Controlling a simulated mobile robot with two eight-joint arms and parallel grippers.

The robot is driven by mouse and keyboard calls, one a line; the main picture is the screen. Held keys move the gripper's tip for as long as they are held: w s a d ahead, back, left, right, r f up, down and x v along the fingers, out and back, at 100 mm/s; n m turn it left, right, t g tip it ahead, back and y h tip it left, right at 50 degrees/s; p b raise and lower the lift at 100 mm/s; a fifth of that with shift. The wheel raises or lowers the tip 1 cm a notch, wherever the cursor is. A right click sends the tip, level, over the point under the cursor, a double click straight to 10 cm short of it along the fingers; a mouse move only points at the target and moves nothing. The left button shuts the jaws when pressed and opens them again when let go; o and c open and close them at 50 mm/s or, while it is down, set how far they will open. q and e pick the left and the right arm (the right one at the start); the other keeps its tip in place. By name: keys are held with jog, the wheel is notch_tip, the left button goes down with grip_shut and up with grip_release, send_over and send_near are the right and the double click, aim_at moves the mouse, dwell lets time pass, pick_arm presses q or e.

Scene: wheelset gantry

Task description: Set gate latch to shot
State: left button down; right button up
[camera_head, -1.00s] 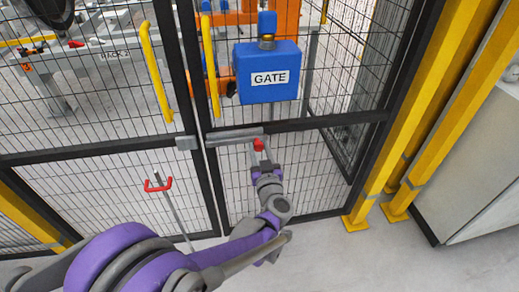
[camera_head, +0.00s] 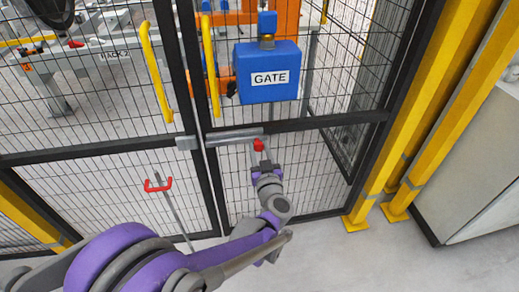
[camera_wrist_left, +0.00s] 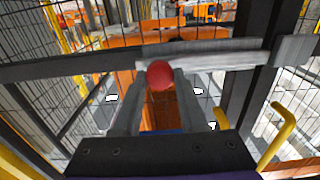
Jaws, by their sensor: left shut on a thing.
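The gate latch is a grey bar (camera_head: 232,138) lying level across the right gate leaf, with a red ball knob (camera_head: 259,145) at its right part. The bar's left end is near the dark post at the gate seam; a small grey block (camera_head: 187,143) sits on the left leaf, apart from it. My left gripper (camera_head: 262,160) reaches up from below and is shut on the knob. In the left wrist view the red knob (camera_wrist_left: 160,75) sits between the two grey fingers, with the bar (camera_wrist_left: 225,53) behind it. My right gripper is out of view.
A blue box marked GATE (camera_head: 268,75) hangs above the latch. Yellow handles (camera_head: 156,70) stand on both leaves. A red-ended rod (camera_head: 158,185) is left of my arm. Yellow posts (camera_head: 420,110) and a grey cabinet (camera_head: 475,165) stand right. Floor in front is clear.

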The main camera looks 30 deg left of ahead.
pick_arm(q)
jog(key=s+a, duration=0.4)
jog(key=a, duration=0.1)
jog(key=shift+d, duration=0.1)
dwell(0.3)
jog(key=shift+c, duration=2.4)
grip_release()
jog(key=shift+s, duration=0.15)
jog(key=p, duration=0.1)
send_near(236, 142)
jog(key=v, duration=0.5)
jog(key=shift+s+d+r, duration=0.1)
jog(key=shift+s+d, duration=0.1)
jog(key=shift+s, duration=0.05)
